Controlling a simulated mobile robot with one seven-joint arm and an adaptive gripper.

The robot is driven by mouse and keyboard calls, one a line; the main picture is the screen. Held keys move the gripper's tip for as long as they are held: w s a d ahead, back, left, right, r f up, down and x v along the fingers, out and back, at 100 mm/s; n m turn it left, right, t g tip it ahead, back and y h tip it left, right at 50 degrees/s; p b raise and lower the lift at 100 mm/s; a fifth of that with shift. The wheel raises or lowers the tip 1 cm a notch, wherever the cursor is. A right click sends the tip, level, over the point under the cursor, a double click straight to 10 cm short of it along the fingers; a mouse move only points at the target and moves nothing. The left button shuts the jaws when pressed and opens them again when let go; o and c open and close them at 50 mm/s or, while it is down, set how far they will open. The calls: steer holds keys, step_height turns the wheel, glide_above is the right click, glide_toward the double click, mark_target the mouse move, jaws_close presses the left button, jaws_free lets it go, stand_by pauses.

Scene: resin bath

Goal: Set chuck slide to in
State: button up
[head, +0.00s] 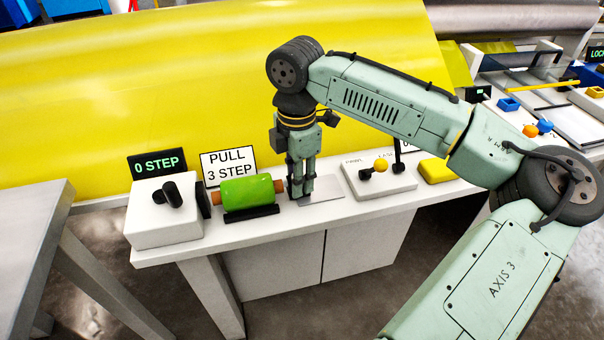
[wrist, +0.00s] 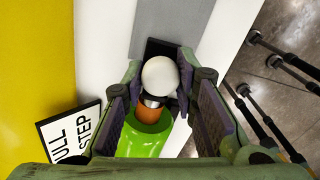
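My gripper (head: 300,192) points straight down over the bench, just right of the green roller. In the wrist view its two fingers stand apart, with a white ball knob (wrist: 160,76) seen between them and a gap on each side. The knob, which looks like the chuck slide's handle, sits by a black block (wrist: 160,48); whether the fingers touch it cannot be told. In the head view the fingers hide the knob. The green roller (head: 247,191) with orange ends lies on a black cradle (head: 252,214); it also shows in the wrist view (wrist: 143,140).
A white box (head: 165,228) with a black handle stands left of the roller, under a "0 STEP" display (head: 157,163). A "PULL 3 STEP" sign (head: 228,165) stands behind. A grey plate (head: 326,188), a yellow-knobbed lever panel (head: 382,184) and a yellow block (head: 437,171) lie right.

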steer(key=o, duration=0.5)
steer(key=shift+a, duration=0.1)
steer(key=shift+c, duration=0.2)
step_height(320, 180, up, 12)
stand_by(0.4)
